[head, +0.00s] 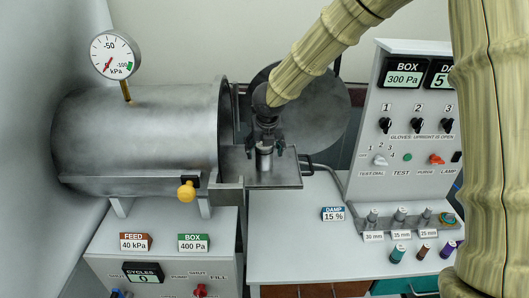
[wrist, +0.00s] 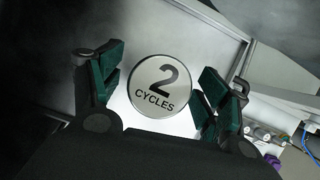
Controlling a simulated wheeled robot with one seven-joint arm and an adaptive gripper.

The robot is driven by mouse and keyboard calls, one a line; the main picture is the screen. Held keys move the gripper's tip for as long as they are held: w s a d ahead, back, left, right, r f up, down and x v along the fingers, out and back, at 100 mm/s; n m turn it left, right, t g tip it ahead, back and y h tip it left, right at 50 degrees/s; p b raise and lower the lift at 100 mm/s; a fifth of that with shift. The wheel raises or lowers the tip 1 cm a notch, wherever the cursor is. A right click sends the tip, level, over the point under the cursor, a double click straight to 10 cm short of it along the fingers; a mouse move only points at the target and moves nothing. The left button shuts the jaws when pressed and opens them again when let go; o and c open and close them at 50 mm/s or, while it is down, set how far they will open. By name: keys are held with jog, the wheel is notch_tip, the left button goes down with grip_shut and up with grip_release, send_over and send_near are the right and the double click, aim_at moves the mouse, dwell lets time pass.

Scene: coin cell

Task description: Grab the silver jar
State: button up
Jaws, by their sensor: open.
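The silver jar (head: 265,160) stands upright on the metal tray (head: 288,180) at the mouth of the large cylinder. In the wrist view its round lid (wrist: 161,88) faces me and reads "2 CYCLES". My gripper (head: 264,151) is open above the tray, with a finger on each side of the jar's upper part. In the wrist view the green-padded fingers stand left and right of the lid, with a gap at the left pad. Contact at the right pad is unclear. Part of the jar is hidden by my gripper in the head view.
The large metal cylinder (head: 140,135) is left of my gripper, with its round door (head: 325,112) swung open behind my arm. A yellow knob (head: 186,191) sticks out below it. A control panel (head: 400,165) stands right. Several small cylinders and coloured pieces sit before it.

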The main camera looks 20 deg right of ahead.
jog(key=shift+x, duration=1.3)
jog(key=c, duration=1.2)
jog(key=shift+o, duration=0.2)
jog(key=shift+r, duration=0.1)
